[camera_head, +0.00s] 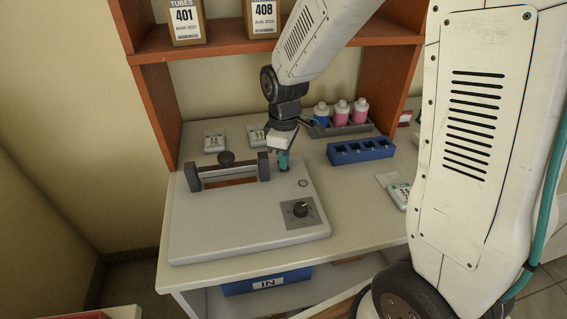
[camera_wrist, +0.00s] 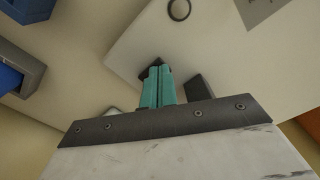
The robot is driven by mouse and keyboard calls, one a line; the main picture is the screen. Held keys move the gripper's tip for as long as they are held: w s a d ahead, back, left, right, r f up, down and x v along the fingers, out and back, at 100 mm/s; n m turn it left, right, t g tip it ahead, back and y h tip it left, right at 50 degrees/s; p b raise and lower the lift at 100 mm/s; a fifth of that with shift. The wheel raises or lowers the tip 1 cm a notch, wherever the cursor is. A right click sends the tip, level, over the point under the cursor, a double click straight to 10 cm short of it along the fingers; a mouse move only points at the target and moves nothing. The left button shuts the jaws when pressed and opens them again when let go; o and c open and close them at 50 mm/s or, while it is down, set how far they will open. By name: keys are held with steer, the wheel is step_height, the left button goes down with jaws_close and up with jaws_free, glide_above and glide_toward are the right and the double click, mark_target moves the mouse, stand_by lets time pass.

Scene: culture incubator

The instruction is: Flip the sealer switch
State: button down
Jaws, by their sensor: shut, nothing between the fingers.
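The sealer has a pale flat base (camera_head: 235,225) on the table, with a dark-posted bar (camera_head: 228,172) across its back. A dark knob (camera_head: 300,209) sits on a grey panel at its front right. A small round ring (camera_head: 303,183) lies behind the knob; it also shows in the wrist view (camera_wrist: 179,10). My gripper (camera_head: 284,164) points down over the base's back right, beside the bar's right post. In the wrist view its teal fingers (camera_wrist: 158,72) are together and empty. A small dark piece (camera_wrist: 145,72) shows just behind the fingertips; I cannot tell whether it is the switch or whether they touch.
A blue rack (camera_head: 361,151) and a grey rack with several bottles (camera_head: 341,115) stand right of and behind my gripper. Small labelled boxes (camera_head: 214,140) stand behind the sealer. An orange-brown shelf (camera_head: 225,43) with cartons is overhead.

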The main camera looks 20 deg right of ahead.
steer(key=shift+r, duration=0.1)
step_height(320, 180, up, 7)
stand_by(0.7)
stand_by(0.5)
steer(key=shift+s+f+m, duration=0.2)
steer(key=shift+s+m, duration=0.2)
steer(key=shift+m, duration=0.2)
steer(key=s+d+r+m, duration=0.1)
steer(key=s+r+m, duration=0.2)
steer(key=s, duration=0.4)
steer(key=s+d+r+m, duration=0.1)
steer(key=s+r, duration=0.3)
steer(key=s, duration=0.4)
steer(key=s+d+r+m+t, duration=0.1)
steer(key=s+r+m, duration=0.2)
steer(key=s, duration=0.5)
steer(key=shift+r+m, duration=0.15)
steer(key=shift+m, duration=0.65)
steer(key=shift+s+d, duration=0.1)
